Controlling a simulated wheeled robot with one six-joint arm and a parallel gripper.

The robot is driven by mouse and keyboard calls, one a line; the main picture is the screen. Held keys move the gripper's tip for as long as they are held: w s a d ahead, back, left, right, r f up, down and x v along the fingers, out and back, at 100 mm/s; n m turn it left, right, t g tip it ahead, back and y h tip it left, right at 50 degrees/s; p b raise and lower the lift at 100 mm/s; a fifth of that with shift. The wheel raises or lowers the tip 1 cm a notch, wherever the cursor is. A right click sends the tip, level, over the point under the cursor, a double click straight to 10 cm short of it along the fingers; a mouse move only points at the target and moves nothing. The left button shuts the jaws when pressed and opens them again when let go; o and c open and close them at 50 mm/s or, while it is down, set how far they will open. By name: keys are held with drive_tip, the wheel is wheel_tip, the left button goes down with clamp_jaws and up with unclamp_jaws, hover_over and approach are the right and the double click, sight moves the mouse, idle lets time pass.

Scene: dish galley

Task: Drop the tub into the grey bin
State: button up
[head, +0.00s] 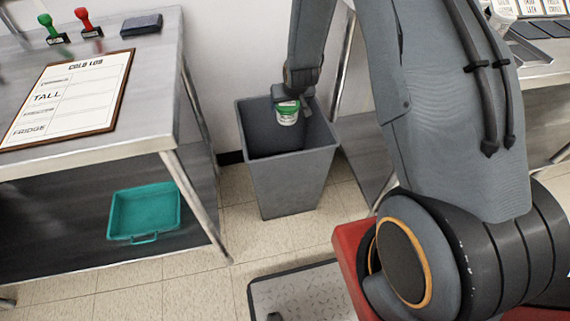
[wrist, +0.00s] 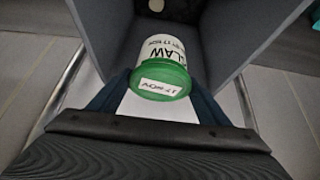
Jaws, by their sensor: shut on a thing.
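The tub (head: 287,117) is white with a green lid and printed lettering. In the wrist view the tub (wrist: 163,58) shows its green lid with a white label toward the camera. My gripper (head: 290,104) is shut on the tub and points down. It holds the tub over the open mouth of the grey bin (head: 293,180), around rim height; the exact depth is hard to tell. The bin also shows in the wrist view (wrist: 233,30), with its walls around the tub. The bin's bottom is hidden in the head view.
A steel table (head: 150,85) stands left of the bin, with a clipboard (head: 70,95), stamps and a dark block on top. A teal tray (head: 145,212) sits on its lower shelf. Another steel table (head: 540,75) stands at right. Tiled floor (head: 190,285) is open in front.

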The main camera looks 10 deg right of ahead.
drive_tip(key=o, duration=1.4)
drive_tip(key=shift+c, duration=0.2)
drive_tip(key=v, duration=0.8)
drive_tip(key=shift+w, duration=0.1)
